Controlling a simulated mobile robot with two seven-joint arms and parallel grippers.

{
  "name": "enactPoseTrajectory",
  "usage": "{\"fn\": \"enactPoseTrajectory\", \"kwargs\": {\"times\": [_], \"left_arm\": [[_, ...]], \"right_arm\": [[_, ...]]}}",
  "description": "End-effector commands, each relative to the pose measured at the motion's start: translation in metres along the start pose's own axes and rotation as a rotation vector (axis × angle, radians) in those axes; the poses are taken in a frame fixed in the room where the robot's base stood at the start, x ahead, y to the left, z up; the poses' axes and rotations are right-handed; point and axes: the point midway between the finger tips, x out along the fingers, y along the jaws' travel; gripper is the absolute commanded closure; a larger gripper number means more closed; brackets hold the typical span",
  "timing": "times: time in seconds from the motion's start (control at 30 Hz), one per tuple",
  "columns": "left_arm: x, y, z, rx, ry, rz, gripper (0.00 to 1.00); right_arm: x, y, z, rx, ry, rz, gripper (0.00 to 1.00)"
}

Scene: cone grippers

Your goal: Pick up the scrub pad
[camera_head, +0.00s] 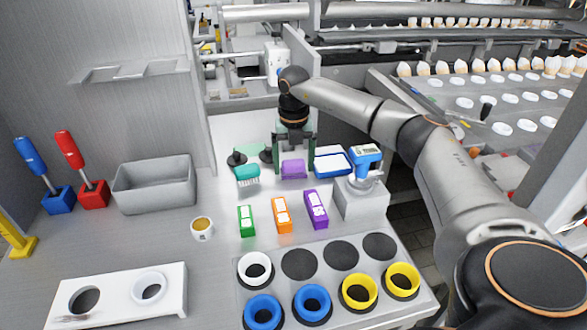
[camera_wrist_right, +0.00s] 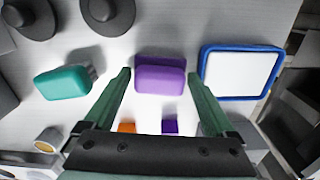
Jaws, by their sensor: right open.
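A purple block-shaped pad (camera_head: 293,169), which looks like the scrub pad, lies on the grey worktop near the back. In the right wrist view the purple pad (camera_wrist_right: 160,76) sits centred between the fingertips, with a finger on each side. My right gripper (camera_head: 293,152) is open and points down over the pad; its green fingers (camera_wrist_right: 158,80) straddle it without visibly closing on it. A teal bristled brush (camera_head: 247,174) lies to the left of the pad; it also shows in the right wrist view (camera_wrist_right: 63,83). My left gripper is out of view.
A blue-rimmed white tray (camera_head: 332,160) stands close right of the pad. Dark round-based objects (camera_head: 237,159) stand behind the brush. Green (camera_head: 246,220), orange (camera_head: 282,214) and purple (camera_head: 317,210) boxes stand in front. A grey bin (camera_head: 155,185) is at left.

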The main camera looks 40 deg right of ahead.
Motion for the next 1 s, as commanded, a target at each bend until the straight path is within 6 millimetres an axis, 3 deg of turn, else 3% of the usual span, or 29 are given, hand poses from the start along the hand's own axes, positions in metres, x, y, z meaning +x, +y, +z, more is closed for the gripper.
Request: {"fn": "enactPoseTrajectory", "kwargs": {"times": [0.2, 0.73, 1.0], "left_arm": [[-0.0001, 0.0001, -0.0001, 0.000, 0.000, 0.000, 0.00], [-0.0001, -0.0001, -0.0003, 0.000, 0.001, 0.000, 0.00], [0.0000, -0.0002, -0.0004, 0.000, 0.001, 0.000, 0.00]], "right_arm": [[0.0003, 0.0004, 0.0002, -0.001, -0.001, 0.001, 0.12], [-0.0002, 0.0005, 0.0002, -0.001, -0.001, 0.001, 0.72], [-0.0011, 0.0006, 0.0003, -0.001, -0.001, 0.001, 0.73]]}}
